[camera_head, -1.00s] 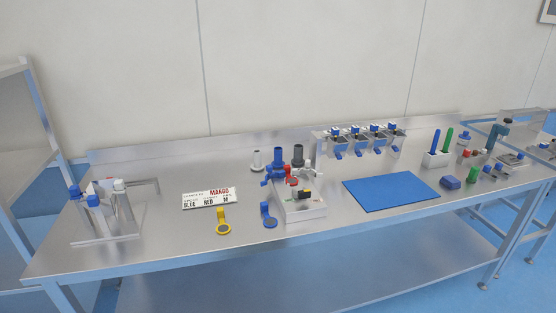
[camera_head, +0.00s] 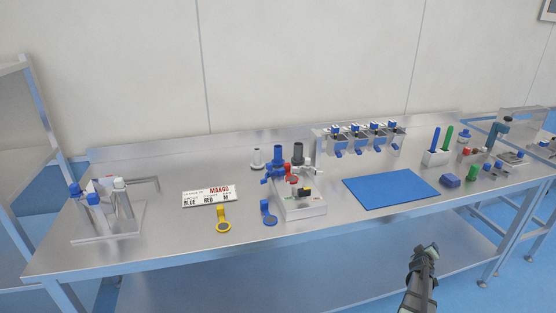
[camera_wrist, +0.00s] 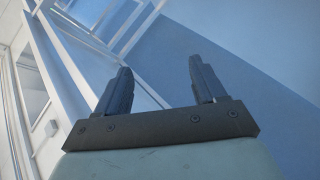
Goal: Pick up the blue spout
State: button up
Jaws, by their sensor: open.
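A tall blue spout-like piece (camera_head: 278,157) stands on the steel table near the middle in the head view. Its lower part sits close among blue and red fittings, so its base is hard to make out. My gripper (camera_head: 426,250) is in front of the table's front edge at the lower right, far from the blue piece. In the wrist view my gripper (camera_wrist: 161,75) has its two fingers apart with nothing between them. No spout shows there.
A small device (camera_head: 303,209) stands in front of the upright pieces. A label card (camera_head: 209,196) reading MANGO, BLUE, RED and M lies left of it. A blue mat (camera_head: 391,190) lies to the right. Several dispensers (camera_head: 362,139) stand behind. A bottle rack (camera_head: 108,237) is at far left.

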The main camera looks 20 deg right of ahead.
jog(key=d+r+n+h, duration=0.1)
jog(key=d+r, duration=0.6)
jog(key=r, duration=0.1)
notch_tip(320, 180, up, 31)
jog(key=n+g+y, duration=0.8)
jog(key=y, duration=0.3)
send_over(278, 154)
jog(key=d, duration=0.2)
jog(key=shift+w+a, duration=0.25)
jog(key=shift+w, duration=0.1)
jog(key=shift+w+a+m, duration=0.15)
jog(key=shift+w+m, duration=0.05)
jog(key=shift+m, duration=0.1)
jog(key=shift+a+f, duration=0.1)
jog(key=shift+f, duration=0.1)
notch_tip(278, 154, down, 8)
jog(key=shift+f, duration=0.15)
jog(key=shift+w+a+f, duration=0.15)
jog(key=shift+w+f, duration=0.05)
jog(key=shift+f, duration=1.15)
jog(key=shift+w+a+f, duration=0.15)
jog(key=shift+f, duration=1.15)
